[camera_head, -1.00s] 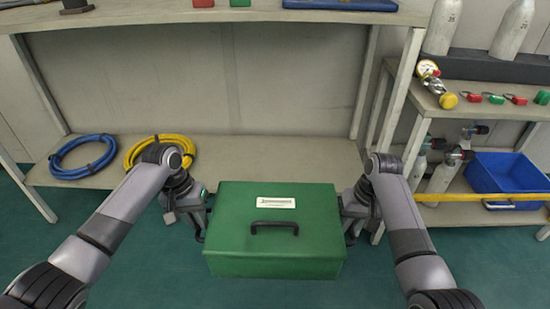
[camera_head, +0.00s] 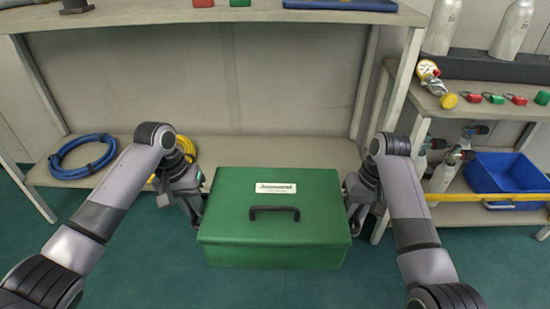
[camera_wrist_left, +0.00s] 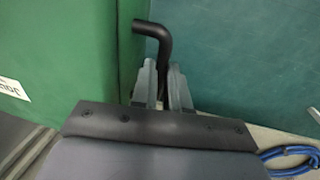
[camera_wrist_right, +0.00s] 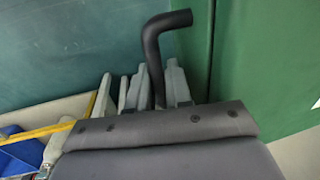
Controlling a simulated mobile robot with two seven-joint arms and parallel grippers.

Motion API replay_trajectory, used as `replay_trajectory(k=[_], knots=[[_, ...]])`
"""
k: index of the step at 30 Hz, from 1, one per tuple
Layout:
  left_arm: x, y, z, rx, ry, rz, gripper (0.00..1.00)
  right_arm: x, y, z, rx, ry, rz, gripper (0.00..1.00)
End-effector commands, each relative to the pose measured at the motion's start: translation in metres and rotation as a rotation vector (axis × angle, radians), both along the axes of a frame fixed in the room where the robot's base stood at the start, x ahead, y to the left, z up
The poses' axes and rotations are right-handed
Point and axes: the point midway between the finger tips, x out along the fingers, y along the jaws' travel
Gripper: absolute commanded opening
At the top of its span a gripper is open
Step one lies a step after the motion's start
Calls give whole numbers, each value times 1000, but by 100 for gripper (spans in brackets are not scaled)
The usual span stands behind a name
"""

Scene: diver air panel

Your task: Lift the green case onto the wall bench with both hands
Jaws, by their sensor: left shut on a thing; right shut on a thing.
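The green case (camera_head: 274,236) with a white label and a black top handle hangs level between my two grippers, in front of the wall bench (camera_head: 300,152). My left gripper (camera_head: 198,207) is at the case's left side. In the left wrist view its fingers (camera_wrist_left: 163,88) are shut on a black side handle (camera_wrist_left: 156,32). My right gripper (camera_head: 350,207) is at the right side. In the right wrist view its fingers (camera_wrist_right: 160,88) are shut on the other black side handle (camera_wrist_right: 165,22). The case's underside is hidden.
A blue hose coil (camera_head: 82,158) and a partly hidden yellow hose coil (camera_head: 186,147) lie on the bench's lower shelf, left of the case. A rack on the right holds a blue bin (camera_head: 508,177) behind a yellow bar (camera_head: 490,197). The lower shelf behind the case looks clear.

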Motion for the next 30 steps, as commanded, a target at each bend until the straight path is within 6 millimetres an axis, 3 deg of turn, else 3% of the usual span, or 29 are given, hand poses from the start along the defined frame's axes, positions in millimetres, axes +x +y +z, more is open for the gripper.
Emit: replay_trajectory(k=[6,20,30], knots=[[1,1,11,1,-4,2,0,1,0,11,-1,-4,-1,0],[1,1,14,0,-5,2,0,1,-1,14,-1,-5,-1,0],[1,1,31,-1,-6,1,0,1,0,31,-1,-6,0,0]])
